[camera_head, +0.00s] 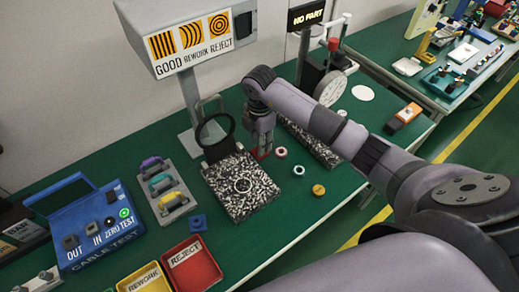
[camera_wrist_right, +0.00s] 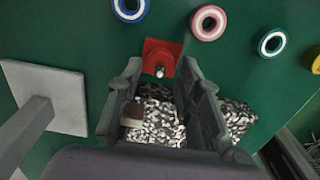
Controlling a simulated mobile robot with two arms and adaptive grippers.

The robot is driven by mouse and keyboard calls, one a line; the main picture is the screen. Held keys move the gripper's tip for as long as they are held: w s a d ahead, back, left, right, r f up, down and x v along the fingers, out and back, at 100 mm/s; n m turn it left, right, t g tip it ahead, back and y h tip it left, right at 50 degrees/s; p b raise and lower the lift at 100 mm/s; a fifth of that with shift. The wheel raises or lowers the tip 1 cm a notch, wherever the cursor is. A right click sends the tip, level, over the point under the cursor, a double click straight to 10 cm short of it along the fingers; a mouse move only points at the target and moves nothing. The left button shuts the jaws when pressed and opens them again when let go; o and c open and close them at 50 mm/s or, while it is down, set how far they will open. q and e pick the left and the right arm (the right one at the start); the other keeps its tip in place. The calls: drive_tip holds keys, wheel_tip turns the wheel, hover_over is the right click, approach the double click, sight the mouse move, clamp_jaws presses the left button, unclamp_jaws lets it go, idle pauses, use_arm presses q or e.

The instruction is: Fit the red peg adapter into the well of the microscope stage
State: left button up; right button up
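The red peg adapter (camera_wrist_right: 160,57) lies on the green bench, a flat red piece with a small pale peg standing up. In the head view only a sliver of its red shows below my right gripper (camera_head: 262,146). In the right wrist view my right gripper (camera_wrist_right: 161,78) is open, its fingers spread with the adapter just beyond and between the tips. I cannot tell any contact. My left gripper is not in view.
A pink-red ring (camera_head: 281,152), a white-teal ring (camera_head: 299,170) and a yellow piece (camera_head: 318,189) lie on the bench nearby. A dark loop (camera_head: 215,129) stands behind the slab. The sign post (camera_head: 189,95) rises behind. A red reject tray (camera_head: 186,268) and blue tester (camera_head: 90,225) are left.

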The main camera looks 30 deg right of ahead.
drive_tip(key=shift+f, duration=0.45)
drive_tip(key=shift+c, duration=0.2)
clamp_jaws()
